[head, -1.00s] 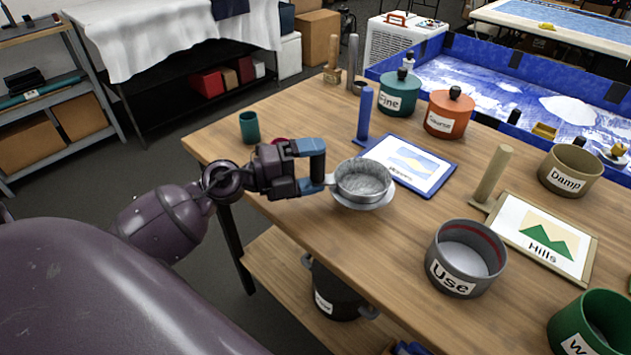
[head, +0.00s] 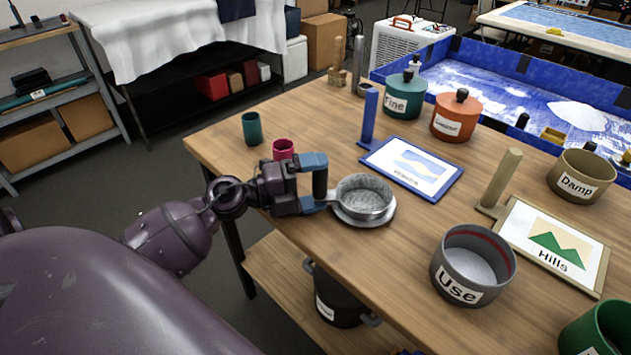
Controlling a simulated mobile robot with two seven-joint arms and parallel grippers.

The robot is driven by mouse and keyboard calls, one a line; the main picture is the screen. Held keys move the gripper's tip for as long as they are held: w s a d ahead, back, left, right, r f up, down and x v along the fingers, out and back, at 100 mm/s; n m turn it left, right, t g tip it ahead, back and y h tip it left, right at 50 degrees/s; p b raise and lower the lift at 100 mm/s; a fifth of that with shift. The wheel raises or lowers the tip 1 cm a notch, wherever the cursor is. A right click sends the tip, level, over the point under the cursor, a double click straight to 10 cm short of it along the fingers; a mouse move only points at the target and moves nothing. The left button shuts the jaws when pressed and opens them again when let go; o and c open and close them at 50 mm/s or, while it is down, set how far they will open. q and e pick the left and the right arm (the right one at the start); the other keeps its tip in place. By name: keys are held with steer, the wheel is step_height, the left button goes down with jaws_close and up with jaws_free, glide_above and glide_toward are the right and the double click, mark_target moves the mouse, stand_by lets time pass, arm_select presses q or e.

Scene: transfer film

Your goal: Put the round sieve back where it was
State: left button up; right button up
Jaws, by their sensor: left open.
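The round sieve (head: 364,194) is a grey metal ring with a mesh bowl. It appears level, over a pale round dish (head: 366,220) near the table's left front side. I cannot tell whether the two touch. My left gripper (head: 321,186) is at the sieve's left side, its jaws open around or right beside the short handle (head: 329,201). Contact with the handle is not clear. My right gripper is not in view.
A crimson cup (head: 284,147) and a green cup (head: 251,128) stand just behind my left gripper. A blue-framed card (head: 445,189) lies right of the sieve. The grey "Use" pot (head: 455,285) stands to the front right. Bare wood surrounds the dish's front.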

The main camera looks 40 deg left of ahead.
arm_select(q)
steer(key=shift+r, duration=0.15)
steer(key=shift+s+a, duration=0.2)
steer(key=v, duration=1.1)
steer(key=shift+s, duration=0.25)
